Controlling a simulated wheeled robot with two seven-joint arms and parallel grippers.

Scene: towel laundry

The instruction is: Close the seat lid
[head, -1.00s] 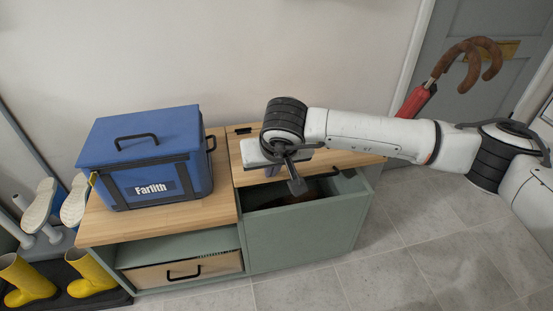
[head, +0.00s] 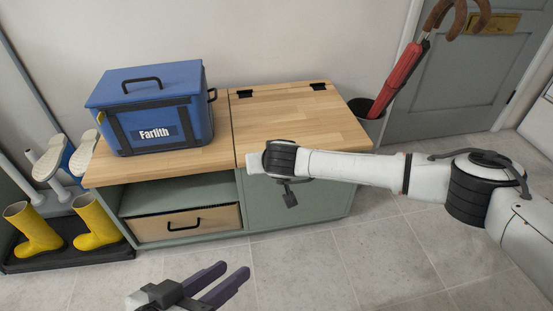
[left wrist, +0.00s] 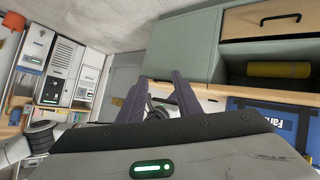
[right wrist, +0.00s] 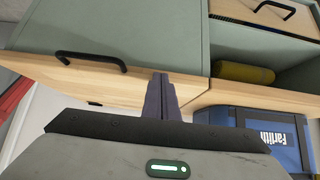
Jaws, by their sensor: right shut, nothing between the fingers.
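The seat lid (head: 300,118) is the wooden right half of the bench top. It lies flat over the green right compartment (head: 325,203), level with the wood beside it, and no gap shows. It also shows in the right wrist view (right wrist: 60,75), with a black handle (right wrist: 90,62) by its front edge. My right gripper (head: 290,200) is shut and empty, just in front of the lid's front edge; I cannot tell whether it touches. My left gripper (head: 232,283) is open and empty, low in front of the bench. My right wrist hides part of the lid's front edge.
A blue cooler box (head: 150,108) stands on the bench's left half. Below it is an open shelf with a drawer (head: 187,223). Yellow boots (head: 35,230) stand at left. A red umbrella (head: 400,80) leans behind the bench's right end. The floor in front is clear.

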